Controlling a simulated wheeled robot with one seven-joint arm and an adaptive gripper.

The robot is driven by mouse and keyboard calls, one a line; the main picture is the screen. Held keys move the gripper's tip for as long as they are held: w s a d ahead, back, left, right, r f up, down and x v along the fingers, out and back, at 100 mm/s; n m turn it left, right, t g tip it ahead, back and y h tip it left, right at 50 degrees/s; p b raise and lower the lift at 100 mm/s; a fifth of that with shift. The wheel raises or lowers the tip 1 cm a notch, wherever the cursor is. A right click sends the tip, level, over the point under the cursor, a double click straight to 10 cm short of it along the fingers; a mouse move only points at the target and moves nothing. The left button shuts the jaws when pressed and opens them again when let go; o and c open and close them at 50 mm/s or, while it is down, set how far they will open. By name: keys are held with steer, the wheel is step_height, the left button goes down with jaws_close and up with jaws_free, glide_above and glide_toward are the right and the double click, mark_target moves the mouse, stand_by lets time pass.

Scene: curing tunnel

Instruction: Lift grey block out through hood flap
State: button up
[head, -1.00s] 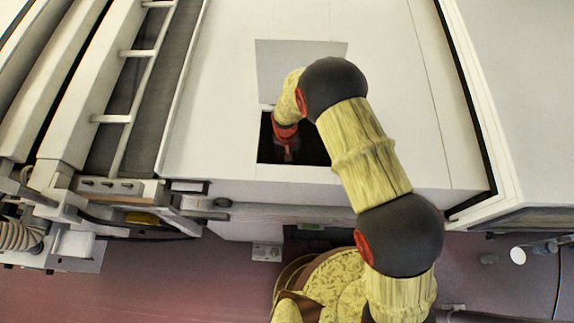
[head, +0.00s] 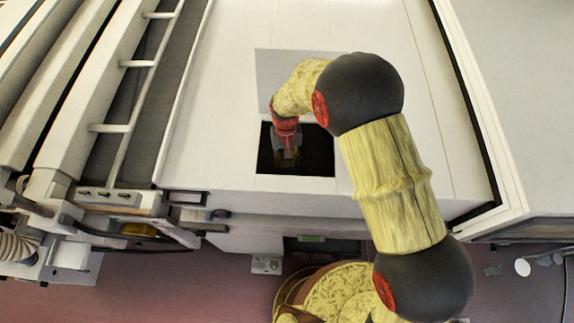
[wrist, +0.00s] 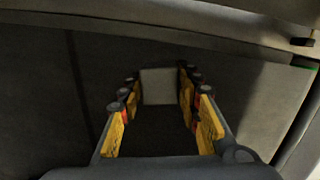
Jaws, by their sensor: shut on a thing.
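My gripper (head: 287,158) is in the dark square opening in the white hood (head: 220,110), its wrist partly above the rim and its fingertips hard to make out in the shade. In the wrist view my gripper (wrist: 160,92) has its yellow-edged fingers on either side of the pale grey block (wrist: 158,87) and is shut on it. The block is not clearly visible in the head view. A light grey flap panel (head: 272,65) lies behind the opening, partly covered by my arm.
The opening's right part (head: 318,150) is dark and empty-looking. A white ladder-like rail (head: 137,64) runs along the left of the hood. A black-edged white housing (head: 510,90) stands on the right. The wrist view shows dim inner walls.

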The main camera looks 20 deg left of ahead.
mark_target(287, 161)
step_height(287, 161, up, 21)
steer(key=p, duration=1)
steer(key=shift+f, duration=0.15)
stand_by(0.7)
